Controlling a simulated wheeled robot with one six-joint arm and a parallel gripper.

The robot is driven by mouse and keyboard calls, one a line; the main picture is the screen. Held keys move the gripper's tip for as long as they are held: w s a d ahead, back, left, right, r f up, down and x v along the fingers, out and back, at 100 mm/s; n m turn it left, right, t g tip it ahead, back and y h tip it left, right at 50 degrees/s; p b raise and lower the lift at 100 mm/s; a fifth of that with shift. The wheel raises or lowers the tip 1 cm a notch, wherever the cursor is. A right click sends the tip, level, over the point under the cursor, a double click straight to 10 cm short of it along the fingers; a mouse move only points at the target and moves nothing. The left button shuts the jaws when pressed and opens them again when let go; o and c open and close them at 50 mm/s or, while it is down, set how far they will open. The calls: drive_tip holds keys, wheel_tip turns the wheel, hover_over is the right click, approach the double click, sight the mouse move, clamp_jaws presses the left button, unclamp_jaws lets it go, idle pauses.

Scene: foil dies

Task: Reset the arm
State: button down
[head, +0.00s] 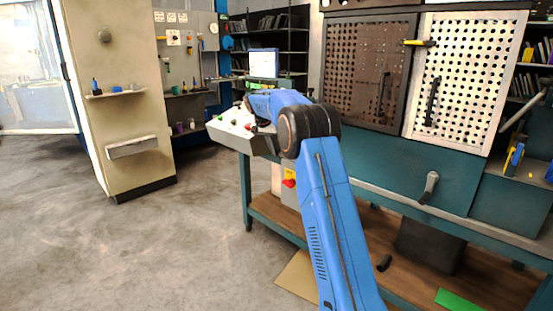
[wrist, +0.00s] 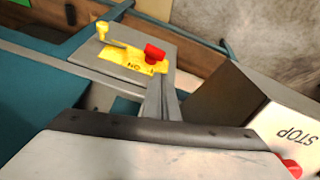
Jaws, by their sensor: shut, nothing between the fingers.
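My blue arm reaches from the bottom of the head view toward the pale control box (head: 235,130) at the bench's left end. My gripper (wrist: 163,88) shows in the wrist view as narrow grey fingers beyond a dark bar, shut and empty. In the head view my gripper is hidden or too small to make out. Ahead of it in the wrist view is a yellow switch plate (wrist: 112,72) marked ON with a red knob (wrist: 154,53). It cannot be told whether the fingers touch the plate's grey box.
A box face marked STOP (wrist: 293,130) with a red button is close at the wrist view's right. The teal workbench (head: 390,165) carries perforated doors (head: 465,80). A beige cabinet (head: 115,90) stands left. The grey floor (head: 120,245) at left is clear.

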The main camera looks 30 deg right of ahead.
drive_tip(key=shift+s+a+r, duration=0.1)
drive_tip(key=shift+a+r, duration=0.05)
drive_tip(key=shift+r, duration=0.4)
